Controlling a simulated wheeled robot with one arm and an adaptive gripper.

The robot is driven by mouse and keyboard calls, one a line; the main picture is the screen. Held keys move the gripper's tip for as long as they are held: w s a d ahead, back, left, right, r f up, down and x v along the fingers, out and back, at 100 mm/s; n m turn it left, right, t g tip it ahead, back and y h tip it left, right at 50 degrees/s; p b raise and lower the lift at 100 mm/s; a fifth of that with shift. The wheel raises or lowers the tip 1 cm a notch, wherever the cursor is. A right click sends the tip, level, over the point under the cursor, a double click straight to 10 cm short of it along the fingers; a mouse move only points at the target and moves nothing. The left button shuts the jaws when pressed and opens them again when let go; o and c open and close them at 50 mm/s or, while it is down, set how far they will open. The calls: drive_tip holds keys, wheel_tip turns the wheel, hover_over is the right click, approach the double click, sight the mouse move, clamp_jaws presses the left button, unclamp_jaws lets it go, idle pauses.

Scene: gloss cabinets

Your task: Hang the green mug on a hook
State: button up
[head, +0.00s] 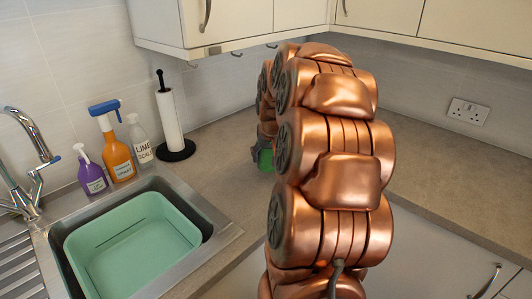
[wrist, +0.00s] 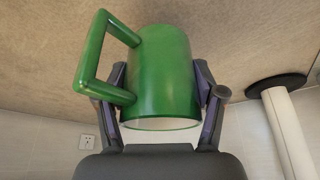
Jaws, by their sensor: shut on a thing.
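The green mug (wrist: 165,75) fills the middle of the wrist view. My gripper (wrist: 160,95) is shut on its body, with one dark finger on each side. The mug's square handle (wrist: 92,55) points to the upper left of that view, and its pale-lined open end faces the bottom. In the head view, only a bit of the green mug (head: 265,160) shows behind my arm, low over the counter. I cannot tell whether it touches the counter. Dark hooks hang under the wall cabinet, one at the left (head: 195,63) and one in the middle (head: 236,53); my arm may hide others.
A paper towel holder (head: 168,122) stands left of the mug. Spray bottles (head: 118,148) stand behind the sink, which holds a green basin (head: 130,250). The wall cabinet (head: 235,15) overhangs the counter (head: 215,170). The counter at the right is clear.

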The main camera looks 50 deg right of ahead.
drive_tip(key=shift+w+d+f+p, duration=0.2)
drive_tip(key=shift+w+d+p, duration=0.5)
drive_tip(key=shift+w+d, duration=1.3)
drive_tip(key=shift+a+f+p, duration=0.15)
drive_tip(key=shift+f+p, duration=0.55)
drive_tip(key=shift+f, duration=0.85)
drive_tip(key=shift+w+f, duration=0.1)
drive_tip(key=shift+f, duration=0.1)
drive_tip(key=shift+f, duration=0.15)
drive_tip(key=o, duration=1.8)
drive_tip(key=shift+c, duration=0.2)
drive_tip(key=b+v, duration=0.2)
drive_tip(key=v, duration=1)
drive_tip(key=shift+b, duration=0.35)
